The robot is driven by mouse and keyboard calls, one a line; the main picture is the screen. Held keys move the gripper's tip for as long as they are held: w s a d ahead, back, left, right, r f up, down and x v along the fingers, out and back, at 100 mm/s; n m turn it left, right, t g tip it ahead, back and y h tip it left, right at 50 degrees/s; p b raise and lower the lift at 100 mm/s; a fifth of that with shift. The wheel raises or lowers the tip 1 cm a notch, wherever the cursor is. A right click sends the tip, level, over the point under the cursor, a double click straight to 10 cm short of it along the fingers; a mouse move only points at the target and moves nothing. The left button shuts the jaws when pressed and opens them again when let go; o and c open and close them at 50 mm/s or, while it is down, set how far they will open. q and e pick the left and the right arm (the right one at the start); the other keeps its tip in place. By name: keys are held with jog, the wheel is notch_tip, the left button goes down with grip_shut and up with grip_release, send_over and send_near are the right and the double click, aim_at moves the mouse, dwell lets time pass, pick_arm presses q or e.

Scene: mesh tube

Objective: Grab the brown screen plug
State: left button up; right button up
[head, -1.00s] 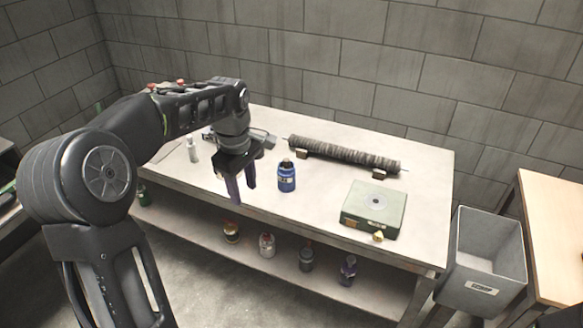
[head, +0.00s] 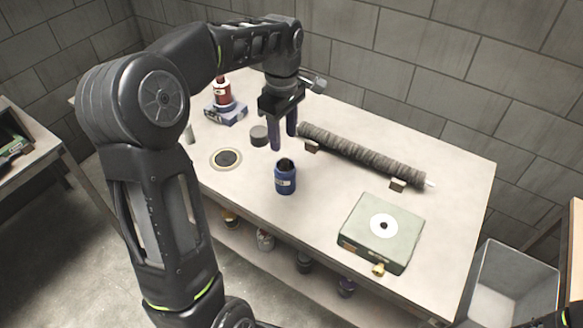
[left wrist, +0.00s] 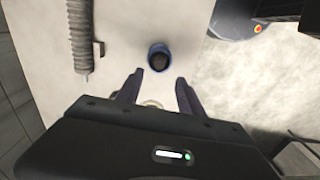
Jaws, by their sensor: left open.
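My left gripper (head: 283,141) is open and empty, fingers pointing down over the table, between the grey cylinder and the mesh tube in the picture. No object is plainly a brown screen plug. A small dark grey-brown cylinder (head: 259,135) stands just left of the fingers. A round plate with a dark centre (head: 227,158) lies nearer the front. The ribbed mesh tube (head: 362,156) rests on two small blocks; it also shows in the left wrist view (left wrist: 80,35). My right gripper is not seen.
A blue jar (head: 286,181) with a dark mouth stands in front of the gripper; it also shows in the left wrist view (left wrist: 159,58). A green box (head: 365,250) is at front right. A red bottle (head: 222,94) stands at back left. A grey bin (head: 510,290) stands beside the table.

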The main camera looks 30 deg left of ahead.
aim_at(285, 160)
pick_arm(q)
jog(key=shift+s, duration=0.1)
jog(key=shift+f, duration=1.3)
jog(key=shift+f+p, duration=0.45)
jog(key=shift+f, duration=0.1)
notch_tip(285, 160, down, 4)
jog(key=shift+d+f+p, duration=0.1)
jog(key=shift+p, duration=0.4)
grip_shut()
